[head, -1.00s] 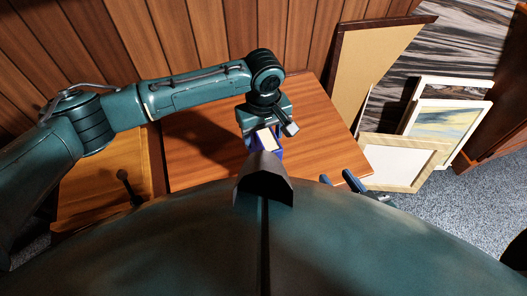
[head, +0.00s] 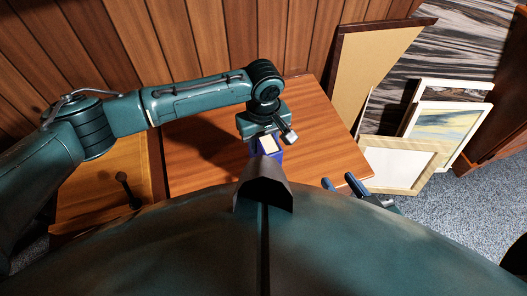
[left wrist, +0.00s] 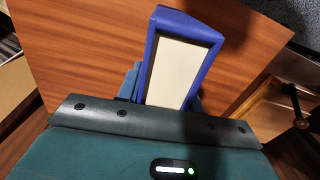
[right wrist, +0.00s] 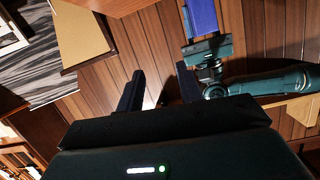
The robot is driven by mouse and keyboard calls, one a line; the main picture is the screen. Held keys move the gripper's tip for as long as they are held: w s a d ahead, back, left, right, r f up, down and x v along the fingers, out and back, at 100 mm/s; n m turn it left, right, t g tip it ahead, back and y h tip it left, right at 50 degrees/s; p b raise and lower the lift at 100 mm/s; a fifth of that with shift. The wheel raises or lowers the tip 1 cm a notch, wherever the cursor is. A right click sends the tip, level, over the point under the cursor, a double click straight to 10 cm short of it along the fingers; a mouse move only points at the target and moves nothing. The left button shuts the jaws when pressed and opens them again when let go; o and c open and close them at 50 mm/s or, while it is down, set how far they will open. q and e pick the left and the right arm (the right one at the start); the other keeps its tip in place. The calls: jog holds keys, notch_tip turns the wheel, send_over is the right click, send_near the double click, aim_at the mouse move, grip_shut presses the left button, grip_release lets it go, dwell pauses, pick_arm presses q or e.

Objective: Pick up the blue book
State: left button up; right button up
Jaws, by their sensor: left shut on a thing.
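The blue book (head: 269,147) shows in the head view just below my left gripper (head: 266,134), above the wooden table (head: 205,150), partly hidden by my own body. In the left wrist view the book (left wrist: 165,70) has a blue cover and pale page edges, and it sits between the fingers of my left gripper (left wrist: 163,92), which is shut on it. The book's blue cover (right wrist: 202,16) also shows at the top of the right wrist view. My right gripper (head: 345,184) is open and empty, apart from the book, with its two fingers spread (right wrist: 160,90).
A wooden cabinet with a dark handle (head: 125,185) stands left of the table. Framed pictures (head: 400,165) and a tan board (head: 370,65) lean at the right. A wood-paneled wall (head: 200,40) is behind. The table's right part is clear.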

pick_arm(q)
grip_shut()
jog(key=shift+r, duration=0.3)
notch_tip(320, 180, up, 9)
jog(key=shift+f+p, duration=0.2)
jog(key=shift+p, duration=0.85)
jog(key=shift+r, duration=0.5)
jog(key=shift+o, duration=2.3)
grip_release()
grip_shut()
pick_arm(e)
jog(key=shift+w+a+f+g, duration=0.2)
jog(key=shift+w+a+g, duration=0.15)
jog(key=shift+a+g, duration=0.05)
